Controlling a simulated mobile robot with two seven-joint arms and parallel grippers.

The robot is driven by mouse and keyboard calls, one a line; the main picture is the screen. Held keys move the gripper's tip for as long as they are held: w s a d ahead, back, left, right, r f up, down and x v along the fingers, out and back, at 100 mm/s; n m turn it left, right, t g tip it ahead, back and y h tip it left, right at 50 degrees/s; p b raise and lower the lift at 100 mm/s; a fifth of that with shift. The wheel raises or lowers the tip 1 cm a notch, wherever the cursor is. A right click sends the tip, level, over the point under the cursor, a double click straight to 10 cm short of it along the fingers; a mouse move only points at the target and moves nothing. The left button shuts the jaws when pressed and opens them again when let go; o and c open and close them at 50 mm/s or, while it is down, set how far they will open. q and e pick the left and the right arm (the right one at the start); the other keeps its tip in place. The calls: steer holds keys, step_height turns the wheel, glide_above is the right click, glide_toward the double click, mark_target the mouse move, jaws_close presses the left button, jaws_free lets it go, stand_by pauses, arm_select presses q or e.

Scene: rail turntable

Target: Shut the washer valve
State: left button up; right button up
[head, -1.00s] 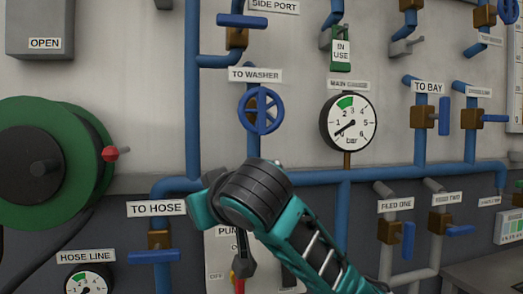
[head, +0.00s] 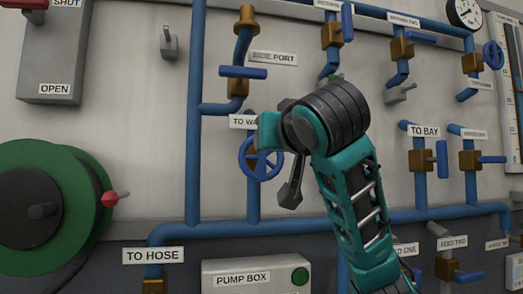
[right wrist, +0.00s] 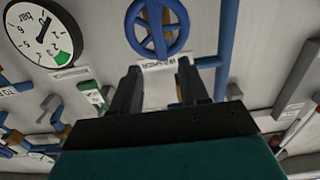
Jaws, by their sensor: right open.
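The washer valve is a blue handwheel (head: 261,160) on a vertical blue pipe, under the TO WASHER label (head: 243,122), which my arm partly covers in the head view. The wheel also shows at the top of the right wrist view (right wrist: 158,27). My right gripper (right wrist: 158,75) is open and empty, its two dark fingers pointing toward the wheel, with the wheel beyond the fingertips. In the head view the right gripper (head: 290,196) is just right of and below the wheel. Whether it touches the wheel is unclear. My left gripper is out of view.
A green hose reel (head: 85,185) with a red knob stands at left. A blue side port handle (head: 243,72) is above the wheel. The pump box (head: 235,280) is below.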

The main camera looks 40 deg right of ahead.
mark_target(260, 158)
steer(key=p+x, duration=0.1)
steer(key=x, duration=0.9)
steer(key=shift+w, duration=0.1)
jaws_close()
